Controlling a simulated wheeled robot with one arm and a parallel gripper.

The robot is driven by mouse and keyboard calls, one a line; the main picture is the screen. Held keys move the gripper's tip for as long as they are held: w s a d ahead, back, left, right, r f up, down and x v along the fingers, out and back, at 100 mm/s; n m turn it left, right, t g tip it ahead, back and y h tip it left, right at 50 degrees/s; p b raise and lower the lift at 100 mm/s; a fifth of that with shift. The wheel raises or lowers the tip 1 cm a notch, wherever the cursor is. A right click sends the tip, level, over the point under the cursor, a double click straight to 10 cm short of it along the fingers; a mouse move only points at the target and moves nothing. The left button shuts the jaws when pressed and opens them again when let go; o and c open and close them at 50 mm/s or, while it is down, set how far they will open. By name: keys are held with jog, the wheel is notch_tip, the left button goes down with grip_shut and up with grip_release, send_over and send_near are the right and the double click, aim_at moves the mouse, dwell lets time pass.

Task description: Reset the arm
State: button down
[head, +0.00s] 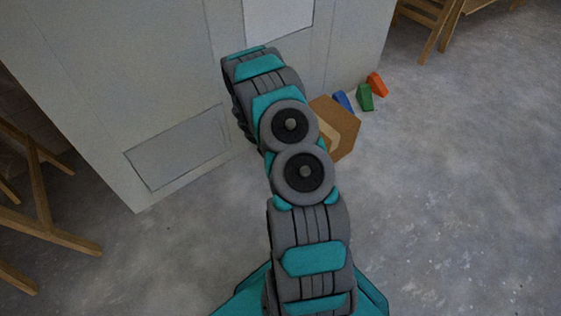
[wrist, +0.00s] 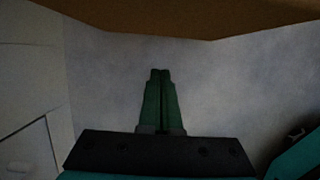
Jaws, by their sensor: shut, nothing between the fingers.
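My arm stretches forward from the bottom of the head view towards a grey-white cabinet, and its end is hidden behind its own links there. My gripper (wrist: 159,75) shows in the wrist view, with its two green fingers together and nothing between them. Below and beyond the fingers is bare grey floor. A brown board-like thing (wrist: 170,15) crosses the top of the wrist view, apart from the fingertips.
The cabinet (head: 80,80) stands ahead, with a lower panel (head: 178,147). Right of my arm is a brown box (head: 345,122), with blue (head: 342,100), green (head: 365,97) and orange (head: 377,84) blocks behind it. Wooden furniture stands left (head: 45,225) and far right (head: 437,25). Floor at right is clear.

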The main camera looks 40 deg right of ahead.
jog(key=s+a+r+m+p, duration=0.1)
jog(key=s+a+r+m, duration=0.25)
jog(key=r, duration=0.75)
jog(key=s+a+r+m+g, duration=0.1)
jog(key=s+a+r+m, duration=0.3)
jog(key=r, duration=0.7)
jog(key=s+a+r+m+p, duration=0.1)
jog(key=s+a+r+m, duration=0.3)
jog(key=r, duration=0.7)
jog(key=s+a+r+m+y, duration=0.1)
jog(key=s+a+r+m, duration=0.2)
jog(key=s+a+r, duration=0.3)
jog(key=s+a+r+m+y, duration=0.2)
jog(key=s+a+r, duration=0.4)
jog(key=s+a, duration=0.6)
jog(key=s+m, duration=0.1)
jog(key=s, duration=0.2)
jog(key=shift+s+a+r+g+p, duration=0.15)
jog(key=shift+s+r+g+p, duration=0.1)
jog(key=shift+g+p, duration=0.1)
jog(key=c, duration=1.6)
grip_release()
